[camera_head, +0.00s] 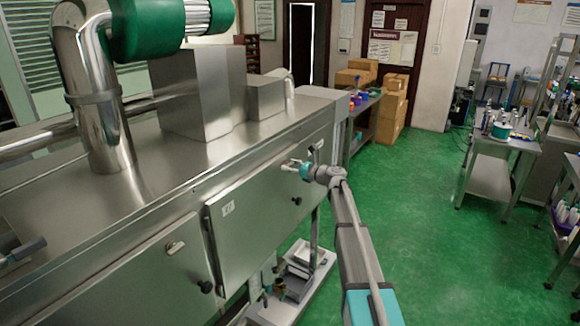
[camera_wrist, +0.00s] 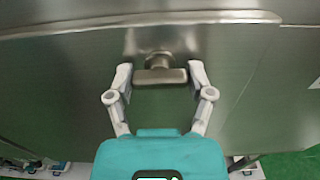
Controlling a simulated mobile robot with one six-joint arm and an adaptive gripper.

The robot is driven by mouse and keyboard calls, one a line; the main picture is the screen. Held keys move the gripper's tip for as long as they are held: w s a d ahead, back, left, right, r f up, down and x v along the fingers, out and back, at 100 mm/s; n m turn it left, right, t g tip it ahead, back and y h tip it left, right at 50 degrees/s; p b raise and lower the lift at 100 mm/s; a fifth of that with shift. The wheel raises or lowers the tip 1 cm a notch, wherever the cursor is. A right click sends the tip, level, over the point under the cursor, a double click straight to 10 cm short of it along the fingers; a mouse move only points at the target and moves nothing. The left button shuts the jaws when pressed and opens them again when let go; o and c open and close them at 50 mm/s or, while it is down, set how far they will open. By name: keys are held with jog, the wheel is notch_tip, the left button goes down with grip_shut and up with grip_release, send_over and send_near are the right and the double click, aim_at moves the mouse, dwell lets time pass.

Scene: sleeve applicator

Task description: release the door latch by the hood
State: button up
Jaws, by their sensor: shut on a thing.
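The hood door (camera_head: 262,215) is a steel panel with a small white label and a black knob, on the front of the long steel machine, and it looks closed. Its latch (camera_wrist: 160,76) is a metal T-shaped handle on a short stem, seen in the wrist view below the panel's rounded edge. My gripper (camera_head: 293,165) is at the door's upper right part, with one finger at each end of the latch handle. My gripper (camera_wrist: 160,82) is shut on the latch. In the head view the latch is too small and covered to make out.
A second door (camera_head: 150,285) to the left has its own latch (camera_head: 175,247) and black knob. A low white shelf (camera_head: 290,300) with items stands under the machine. Green floor (camera_head: 430,230) is clear to the right, with a steel table (camera_head: 490,178) beyond.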

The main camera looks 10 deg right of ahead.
jog(key=shift+c, duration=0.5)
jog(key=shift+n, duration=0.4)
jog(key=n, duration=1.2)
jog(key=shift+n, duration=0.3)
jog(key=n, duration=0.4)
jog(key=shift+n, duration=0.3)
